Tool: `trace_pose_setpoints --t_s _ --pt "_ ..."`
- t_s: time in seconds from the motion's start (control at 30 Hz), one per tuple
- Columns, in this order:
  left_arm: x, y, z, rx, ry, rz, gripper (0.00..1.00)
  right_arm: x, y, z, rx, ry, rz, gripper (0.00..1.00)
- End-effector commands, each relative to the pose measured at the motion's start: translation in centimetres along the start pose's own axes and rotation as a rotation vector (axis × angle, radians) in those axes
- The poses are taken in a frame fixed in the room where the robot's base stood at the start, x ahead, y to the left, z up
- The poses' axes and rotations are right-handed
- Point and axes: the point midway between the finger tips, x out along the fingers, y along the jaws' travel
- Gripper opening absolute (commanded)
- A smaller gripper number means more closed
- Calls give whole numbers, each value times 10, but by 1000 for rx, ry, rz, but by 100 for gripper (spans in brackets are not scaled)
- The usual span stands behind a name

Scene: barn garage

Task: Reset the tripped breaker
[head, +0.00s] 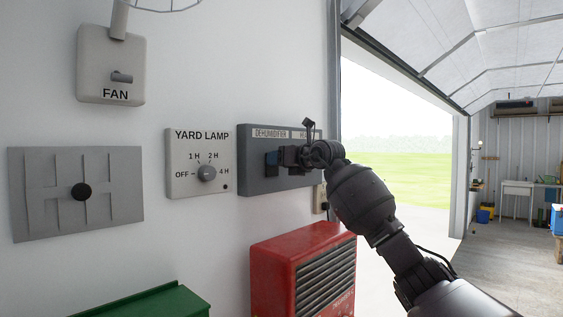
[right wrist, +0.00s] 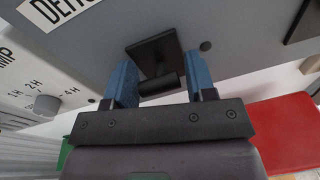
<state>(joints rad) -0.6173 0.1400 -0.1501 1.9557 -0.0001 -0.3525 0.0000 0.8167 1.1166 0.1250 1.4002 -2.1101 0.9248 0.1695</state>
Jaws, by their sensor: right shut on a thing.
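The grey breaker box (head: 258,184) is on the white wall, left of the garage opening. Its left label reads DEHUMIDIFIER; its right label is mostly hidden by my arm. My right gripper (head: 277,158) is at the front of the box, below the DEHUMIDIFIER label. In the right wrist view, my right gripper (right wrist: 161,86) has its blue fingers on either side of a black breaker lever (right wrist: 152,54) and is shut on its crossbar. The lever is hidden in the head view. A second dark part (right wrist: 305,22) shows at the wrist view's right edge. My left gripper is out of view.
A YARD LAMP dial (head: 182,186), a FAN switch (head: 94,65) and a slotted plate with a black knob (head: 120,205) are on the wall to the left. A red heater (head: 274,261) and a green box (head: 150,305) stand below. The open doorway is right.

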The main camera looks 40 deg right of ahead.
Motion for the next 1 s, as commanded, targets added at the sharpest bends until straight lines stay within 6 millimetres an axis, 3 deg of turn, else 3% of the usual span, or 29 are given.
trace_pose_setpoints --t_s 0.13,0.17,0.3,0.67,1.0 --pt "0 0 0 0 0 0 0 0 1 0 0 0 3 27" --pt "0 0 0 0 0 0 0 0 1 0 0 0 3 52" --pt "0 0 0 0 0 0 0 0 1 0 0 -1 2 73" --pt "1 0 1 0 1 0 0 -5 0 0 -2 -2 0 73" --pt "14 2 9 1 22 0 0 -58 0 -4 -5 -1 -1 73"
